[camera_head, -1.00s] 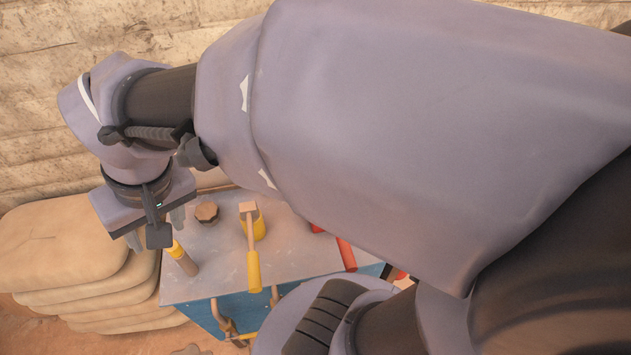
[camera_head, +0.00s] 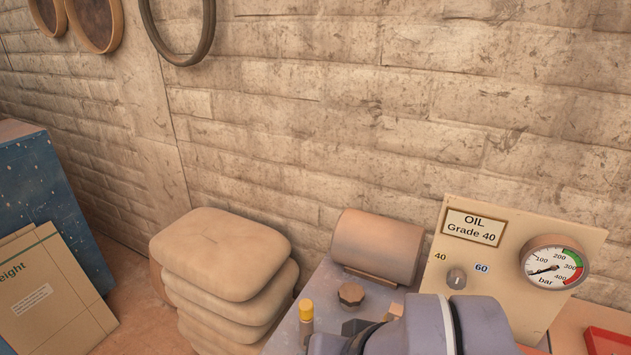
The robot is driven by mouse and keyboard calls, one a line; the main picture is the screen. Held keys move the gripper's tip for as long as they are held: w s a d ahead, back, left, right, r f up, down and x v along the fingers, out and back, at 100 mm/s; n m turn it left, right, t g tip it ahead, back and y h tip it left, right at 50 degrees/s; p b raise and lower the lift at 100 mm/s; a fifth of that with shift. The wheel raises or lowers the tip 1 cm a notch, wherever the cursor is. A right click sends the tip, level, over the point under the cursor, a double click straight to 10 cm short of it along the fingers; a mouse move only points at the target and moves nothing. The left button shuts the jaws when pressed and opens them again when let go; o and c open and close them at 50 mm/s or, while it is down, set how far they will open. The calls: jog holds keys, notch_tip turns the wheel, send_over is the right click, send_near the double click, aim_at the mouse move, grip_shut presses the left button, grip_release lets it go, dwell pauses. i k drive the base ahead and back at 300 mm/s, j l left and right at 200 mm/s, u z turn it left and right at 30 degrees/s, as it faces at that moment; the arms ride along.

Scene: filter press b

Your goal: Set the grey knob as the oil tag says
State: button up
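The oil tag (camera_head: 473,227) on the upright cream panel (camera_head: 520,228) reads "OIL Grade 40". Below it on the same panel is the small round grey knob (camera_head: 457,278). My arm (camera_head: 430,325) crosses the bottom of the view, just below the knob, and hides the panel's lower edge. My gripper's fingers do not show.
A pressure gauge (camera_head: 554,263) marked bar is on the panel's right. A brown cylinder (camera_head: 376,247), a brown hexagonal cap (camera_head: 351,294) and a yellow-topped post (camera_head: 306,312) stand left of the panel. Stacked sacks (camera_head: 220,252) are farther left. A red object (camera_head: 606,342) is at lower right.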

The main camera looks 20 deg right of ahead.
aim_at(456, 279)
jog(key=z, duration=1.65)
